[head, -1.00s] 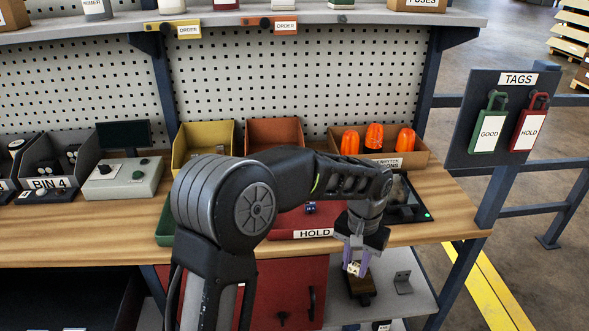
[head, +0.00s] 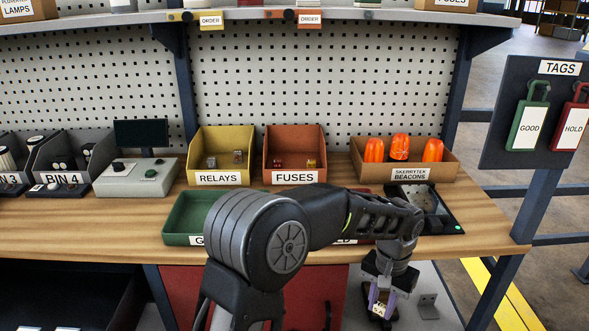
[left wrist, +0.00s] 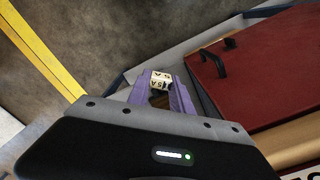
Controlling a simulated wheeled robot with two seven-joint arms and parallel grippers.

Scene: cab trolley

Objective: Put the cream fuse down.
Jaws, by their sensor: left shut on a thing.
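The cream fuse (left wrist: 157,79) with dark lettering sits between the purple fingertips of my left gripper (left wrist: 160,92) in the left wrist view. In the head view my left gripper (head: 380,302) points down past the bench's front edge, above the grey lower shelf, shut on the fuse. The fuse is small and partly covered by the fingers there. The orange FUSES bin (head: 295,178) stands at the back of the bench with a few small pieces inside. My right gripper is not in view.
A yellow RELAYS bin (head: 218,178), a green tray (head: 182,239) and a beacon box (head: 445,171) stand on the bench. My left arm hides most of a red tray. A grey bracket (head: 428,307) lies on the lower shelf. A tag board (head: 507,135) is at right.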

